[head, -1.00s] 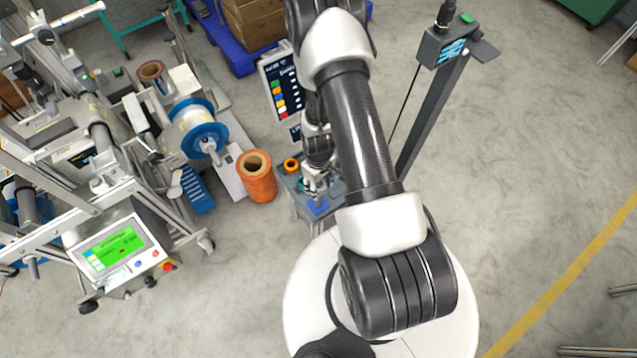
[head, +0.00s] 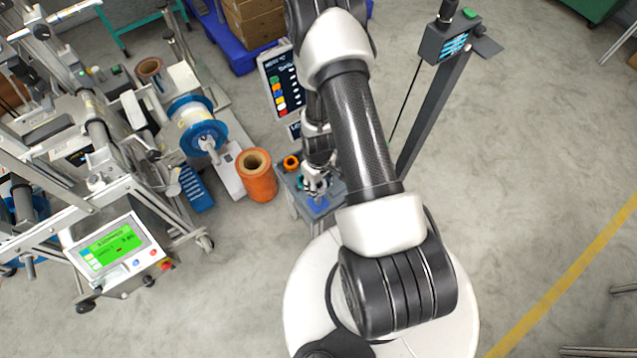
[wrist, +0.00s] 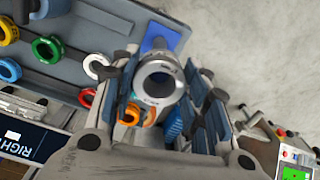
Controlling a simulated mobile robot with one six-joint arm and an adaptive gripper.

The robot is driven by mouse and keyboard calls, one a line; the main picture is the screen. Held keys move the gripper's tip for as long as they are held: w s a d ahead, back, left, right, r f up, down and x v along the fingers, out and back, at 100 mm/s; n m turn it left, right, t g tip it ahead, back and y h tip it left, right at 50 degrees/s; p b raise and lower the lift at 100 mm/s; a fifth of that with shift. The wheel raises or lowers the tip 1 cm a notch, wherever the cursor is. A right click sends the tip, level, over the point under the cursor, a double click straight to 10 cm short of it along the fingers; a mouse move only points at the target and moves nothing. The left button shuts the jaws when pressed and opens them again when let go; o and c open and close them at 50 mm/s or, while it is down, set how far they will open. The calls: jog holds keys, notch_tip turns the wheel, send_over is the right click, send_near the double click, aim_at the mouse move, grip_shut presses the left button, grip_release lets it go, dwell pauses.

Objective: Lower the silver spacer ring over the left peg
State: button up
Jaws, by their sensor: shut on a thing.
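In the wrist view the silver spacer ring (wrist: 160,84) is between the two fingers of my gripper (wrist: 165,92), its dark bore facing the camera. My gripper is shut on it. A grey cylindrical part (wrist: 168,30) shows just behind the ring over a blue square; I cannot tell whether it is a peg or whether the ring touches it. In the head view my gripper (head: 315,185) is small, over the grey work table (head: 334,187). The ring is too small to make out there, and I cannot pick out the left peg.
Several coloured rings, among them a green ring (wrist: 47,50) and a white ring (wrist: 97,66), lie beside the held ring. An orange spool (head: 259,178) stands left of the table. A sign board (head: 281,84) stands behind it. Open floor is on the right.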

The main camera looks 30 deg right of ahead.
jog(key=shift+f, duration=0.1)
dwell(0.3)
jog(key=shift+f+b, duration=0.75)
jog(key=shift+b, duration=0.05)
jog(key=shift+f+b, duration=0.3)
jog(key=shift+f, duration=0.05)
jog(key=shift+f+b, duration=1.15)
jog(key=shift+f, duration=0.1)
jog(key=shift+f, duration=0.2)
jog(key=o, duration=1.2)
